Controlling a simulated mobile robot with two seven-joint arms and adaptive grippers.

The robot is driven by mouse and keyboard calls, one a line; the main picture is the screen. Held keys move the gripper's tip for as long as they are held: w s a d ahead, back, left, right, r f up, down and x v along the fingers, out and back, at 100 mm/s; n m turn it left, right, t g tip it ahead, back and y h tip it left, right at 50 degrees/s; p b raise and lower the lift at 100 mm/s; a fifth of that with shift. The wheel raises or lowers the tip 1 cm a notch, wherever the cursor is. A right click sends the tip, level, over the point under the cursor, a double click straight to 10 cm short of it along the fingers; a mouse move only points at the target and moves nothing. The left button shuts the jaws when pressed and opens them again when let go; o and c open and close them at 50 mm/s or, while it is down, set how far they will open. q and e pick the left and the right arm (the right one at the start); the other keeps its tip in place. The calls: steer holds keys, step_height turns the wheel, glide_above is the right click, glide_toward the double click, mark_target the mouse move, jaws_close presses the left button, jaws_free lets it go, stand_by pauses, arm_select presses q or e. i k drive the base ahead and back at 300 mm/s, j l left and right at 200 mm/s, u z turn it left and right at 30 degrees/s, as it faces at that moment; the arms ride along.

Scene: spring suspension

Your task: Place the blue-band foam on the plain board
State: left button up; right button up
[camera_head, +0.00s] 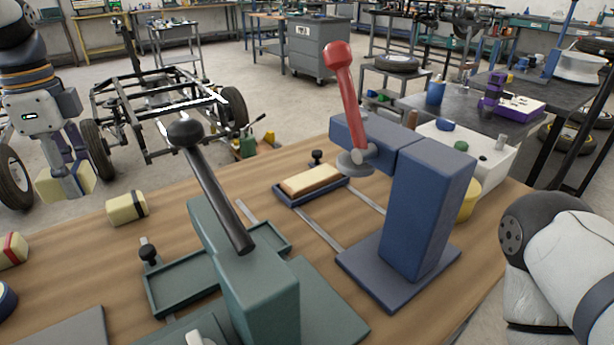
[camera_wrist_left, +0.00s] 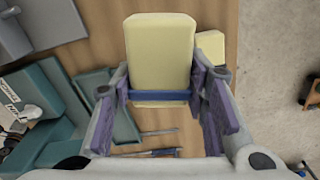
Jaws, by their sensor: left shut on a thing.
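The blue-band foam is a pale yellow block. My left gripper (camera_head: 66,190) is shut on it, and the foam (camera_head: 84,176) is held in the air off the table's far left edge. In the left wrist view the foam (camera_wrist_left: 160,52) stands between the two purple-padded fingers (camera_wrist_left: 164,100), its blue band level with the pads. A flat grey board (camera_head: 65,328) lies at the near left of the table, partly cut off by the frame; I cannot tell for certain that it is the plain board. My right gripper is out of view.
A black-band foam (camera_head: 127,208) and a red-band foam (camera_head: 12,250) lie on the wooden table. A green lever press (camera_head: 255,290) and a blue press (camera_head: 428,210) with a red lever stand to the right. A blue tray (camera_head: 335,191) holds another pale block.

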mark_target(312, 177)
steer(key=i+l, duration=0.2)
steer(key=l, duration=0.2)
steer(key=i+l, duration=0.2)
steer(key=l, duration=0.2)
steer(key=i+l+z, duration=0.1)
steer(key=l, duration=0.3)
steer(key=i+l, duration=0.35)
steer(key=l+u, duration=0.35)
steer(key=l, duration=0.35)
